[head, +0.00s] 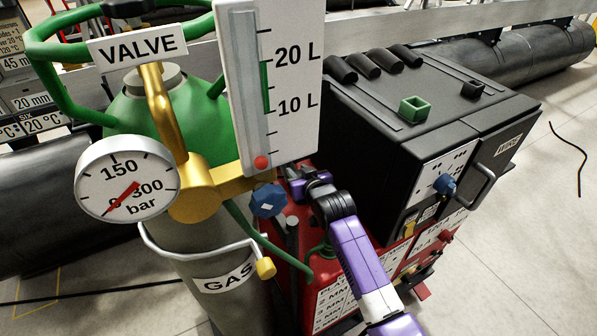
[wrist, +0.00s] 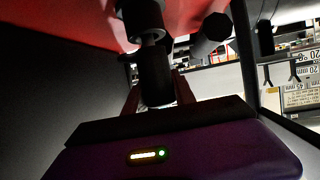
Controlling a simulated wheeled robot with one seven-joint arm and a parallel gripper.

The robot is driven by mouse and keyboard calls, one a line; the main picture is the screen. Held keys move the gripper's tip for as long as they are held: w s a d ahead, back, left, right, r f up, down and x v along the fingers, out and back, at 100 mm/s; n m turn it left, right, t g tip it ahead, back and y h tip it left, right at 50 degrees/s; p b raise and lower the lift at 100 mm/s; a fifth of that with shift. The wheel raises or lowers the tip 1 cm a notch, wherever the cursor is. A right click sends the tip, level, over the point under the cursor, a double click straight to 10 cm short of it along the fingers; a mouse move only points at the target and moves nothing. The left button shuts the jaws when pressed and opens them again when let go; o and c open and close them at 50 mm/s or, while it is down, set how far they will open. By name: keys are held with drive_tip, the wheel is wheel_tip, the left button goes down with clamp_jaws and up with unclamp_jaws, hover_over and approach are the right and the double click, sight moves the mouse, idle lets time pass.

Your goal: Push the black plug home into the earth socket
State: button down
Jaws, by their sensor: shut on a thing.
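My gripper (wrist: 157,90) is shut on a black cylindrical plug (wrist: 155,72), with a dark red finger on each side of it in the wrist view. A short grey metal part shows between the plug's far end and another black cylinder (wrist: 140,18), which stands out near the red surface. This looks like the earth socket, but its mouth is not clear. The two black parts are roughly in line, with the grey gap still visible. In the head view my gripper (head: 308,182) is beside the machine; the plug and socket are hidden there.
Another black cylinder (wrist: 209,38) is right of the plug.

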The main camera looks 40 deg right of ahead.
drive_tip(key=shift+f+b, duration=0.4)
drive_tip(key=shift+f, duration=0.25)
drive_tip(key=c, duration=0.9)
unclamp_jaws()
drive_tip(key=shift+c, duration=0.2)
wheel_tip(320, 180, up, 20)
